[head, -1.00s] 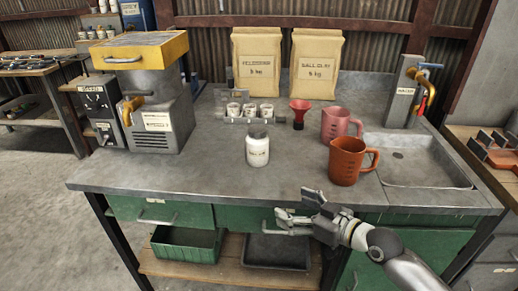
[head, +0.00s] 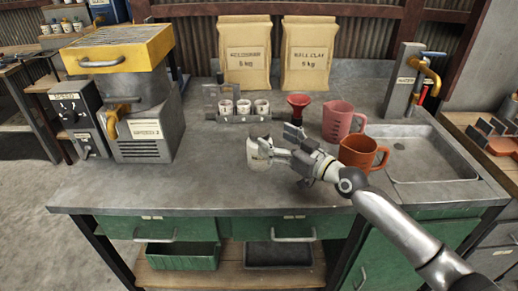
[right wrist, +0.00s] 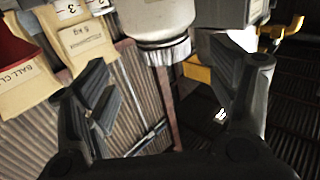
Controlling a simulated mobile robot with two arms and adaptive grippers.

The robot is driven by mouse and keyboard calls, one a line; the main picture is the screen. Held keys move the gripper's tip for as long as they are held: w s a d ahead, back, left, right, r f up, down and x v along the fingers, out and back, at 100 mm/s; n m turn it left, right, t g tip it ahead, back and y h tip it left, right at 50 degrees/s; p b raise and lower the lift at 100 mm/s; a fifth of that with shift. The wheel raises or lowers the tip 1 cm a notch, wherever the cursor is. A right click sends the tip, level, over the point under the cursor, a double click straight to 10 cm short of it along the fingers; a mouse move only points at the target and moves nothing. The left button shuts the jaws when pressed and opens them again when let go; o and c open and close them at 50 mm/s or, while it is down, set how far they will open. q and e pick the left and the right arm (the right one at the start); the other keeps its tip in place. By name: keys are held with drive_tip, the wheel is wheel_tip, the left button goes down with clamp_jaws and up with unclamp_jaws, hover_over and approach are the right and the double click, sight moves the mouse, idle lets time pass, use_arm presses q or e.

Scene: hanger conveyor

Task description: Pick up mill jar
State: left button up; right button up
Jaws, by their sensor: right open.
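The mill jar is a small white jar (head: 257,156) with a label, standing on the grey bench in the head view. My right gripper (head: 276,141) is at its right side with the fingers open, and one finger overlaps the jar's upper part in the picture. In the right wrist view the jar (right wrist: 157,18) shows upside down at the top, with its ribbed lid between the open fingers of the gripper (right wrist: 180,65). I cannot tell whether a finger touches it. My left gripper is not in view.
An orange jug (head: 359,155) and a pink jug (head: 338,121) stand right of the jar. A red funnel (head: 299,103) and a rack of small cups (head: 244,118) are behind. A grey machine (head: 146,125) stands left. The bench front left of the jar is clear.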

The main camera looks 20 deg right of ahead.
sight(266, 138)
drive_tip(key=shift+w+a, duration=0.25)
drive_tip(key=shift+w, duration=0.15)
drive_tip(key=p+x, duration=0.1)
drive_tip(key=x, duration=0.3)
drive_tip(key=shift+w+a+f, duration=0.1)
drive_tip(key=shift+a, duration=0.2)
drive_tip(key=shift+w+a+f, duration=0.1)
drive_tip(key=shift+w+a, duration=0.15)
drive_tip(key=shift+w, duration=0.2)
drive_tip(key=shift+s, duration=0.1)
drive_tip(key=shift+c, duration=1.7)
drive_tip(key=c, duration=1)
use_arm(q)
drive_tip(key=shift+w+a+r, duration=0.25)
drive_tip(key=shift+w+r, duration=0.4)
use_arm(e)
drive_tip(key=shift+f, duration=0.15)
clamp_jaws()
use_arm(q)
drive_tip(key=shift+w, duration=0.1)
